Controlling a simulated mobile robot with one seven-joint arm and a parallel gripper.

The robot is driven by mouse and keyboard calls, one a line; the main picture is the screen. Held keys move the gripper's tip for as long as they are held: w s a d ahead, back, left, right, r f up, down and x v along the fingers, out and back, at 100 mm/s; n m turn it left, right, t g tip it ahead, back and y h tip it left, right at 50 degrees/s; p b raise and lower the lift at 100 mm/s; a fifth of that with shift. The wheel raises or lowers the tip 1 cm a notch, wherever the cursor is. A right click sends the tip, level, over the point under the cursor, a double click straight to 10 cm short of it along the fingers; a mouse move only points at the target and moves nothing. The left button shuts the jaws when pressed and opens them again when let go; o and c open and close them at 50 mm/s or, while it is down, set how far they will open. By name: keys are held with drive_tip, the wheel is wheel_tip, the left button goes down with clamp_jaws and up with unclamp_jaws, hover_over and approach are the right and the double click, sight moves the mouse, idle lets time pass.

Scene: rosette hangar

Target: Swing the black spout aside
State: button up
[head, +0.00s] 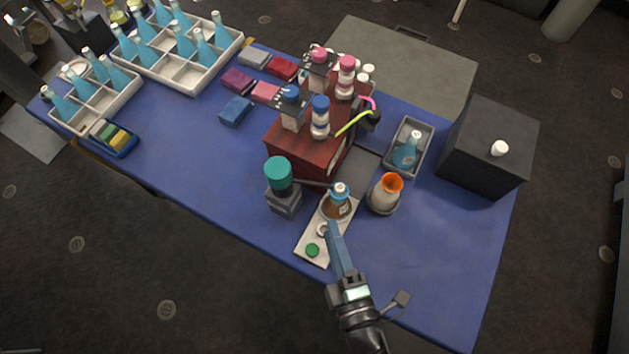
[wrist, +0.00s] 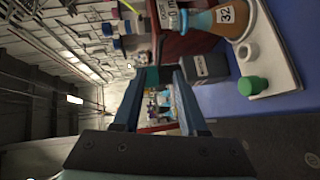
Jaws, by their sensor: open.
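A thin dark rod (head: 317,183), possibly the black spout, runs from beside the teal-topped grey unit (head: 284,201) toward a bottle with brown contents (head: 337,208). A black block (head: 369,118) with pink and yellow tubes sits on the red cabinet's right side; I cannot tell which is the spout. The bottle stands on a white tray (head: 307,239) and shows its label 32 in the wrist view (wrist: 229,17). My gripper (head: 332,228) is at the tray's near side, by the bottle. In the wrist view its two blue fingers (wrist: 160,73) are apart and empty, with the teal top beyond them.
A white ring and a green cap (head: 313,250) lie on the tray. An orange-rimmed flask (head: 386,192) stands to its right. The red cabinet (head: 308,142) with capped bottles is behind. A dark box (head: 487,150) stands at the right. The table's front right is clear.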

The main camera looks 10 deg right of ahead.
sight(315, 183)
drive_tip(key=w, duration=0.4)
drive_tip(key=w+a+f+p, duration=0.1)
drive_tip(key=w, duration=0.3)
drive_tip(key=w+f, duration=0.1)
drive_tip(key=w, duration=0.3)
drive_tip(key=shift+w+a, duration=0.3)
drive_tip(key=shift+a, duration=0.05)
clamp_jaws()
idle(1.0)
